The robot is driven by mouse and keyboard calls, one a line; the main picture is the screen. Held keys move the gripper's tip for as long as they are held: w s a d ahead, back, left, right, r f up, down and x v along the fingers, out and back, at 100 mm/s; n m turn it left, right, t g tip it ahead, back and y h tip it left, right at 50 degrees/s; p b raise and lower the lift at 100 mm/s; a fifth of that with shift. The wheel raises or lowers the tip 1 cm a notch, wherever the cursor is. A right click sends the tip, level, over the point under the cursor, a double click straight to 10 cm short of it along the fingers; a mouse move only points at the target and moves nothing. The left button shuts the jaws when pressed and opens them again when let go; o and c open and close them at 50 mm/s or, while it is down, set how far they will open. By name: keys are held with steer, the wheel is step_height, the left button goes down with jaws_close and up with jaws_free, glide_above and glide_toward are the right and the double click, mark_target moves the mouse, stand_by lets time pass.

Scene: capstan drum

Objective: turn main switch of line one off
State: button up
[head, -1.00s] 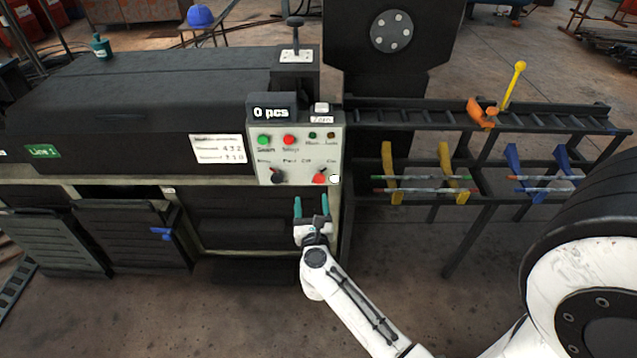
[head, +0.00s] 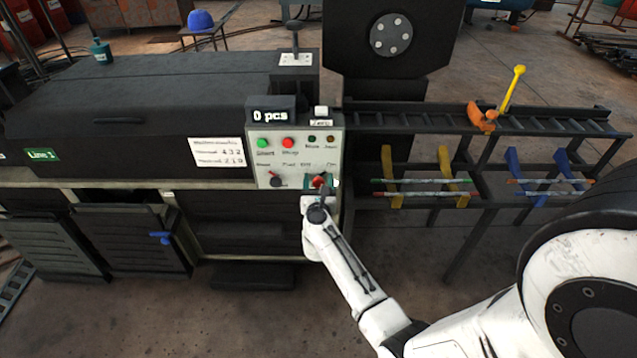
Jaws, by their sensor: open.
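The main switch (head: 319,181) is a red rotary handle at the panel's lower right, under small blurred lettering. My gripper (head: 319,184) is at this switch, with its teal fingers open around or just in front of the red handle. My wrist hides part of the handle, so contact and its exact angle cannot be told. A dark selector knob (head: 277,181) sits to the left on the same panel.
A counter display (head: 271,114) reading "0 pcs" stands on top of the panel. A dark machine body (head: 130,130) with a green Line 1 sign (head: 43,155) extends left. A roller rack (head: 400,118) with yellow and blue hooks stands right. Open floor lies in front.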

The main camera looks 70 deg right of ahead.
steer(key=c, duration=1)
steer(key=shift+w+n, duration=0.1)
steer(key=shift+n, duration=0.3)
steer(key=n+p, duration=0.1)
steer(key=n, duration=0.1)
steer(key=shift+r+n+p, duration=0.1)
steer(key=shift+n+p, duration=0.25)
steer(key=shift+n, duration=0.05)
steer(key=n+p, duration=0.2)
steer(key=n, duration=0.3)
steer(key=shift+w+a+n, duration=0.1)
steer(key=shift+w+n, duration=0.05)
steer(key=shift+n, duration=0.15)
steer(key=n+p, duration=0.1)
steer(key=n, duration=0.5)
steer(key=n+p, duration=0.1)
steer(key=n, duration=0.1)
steer(key=shift+w+f+n+p, duration=0.1)
steer(key=shift+f+n+p, duration=0.1)
steer(key=shift+n+p, duration=0.1)
steer(key=shift+n, duration=0.3)
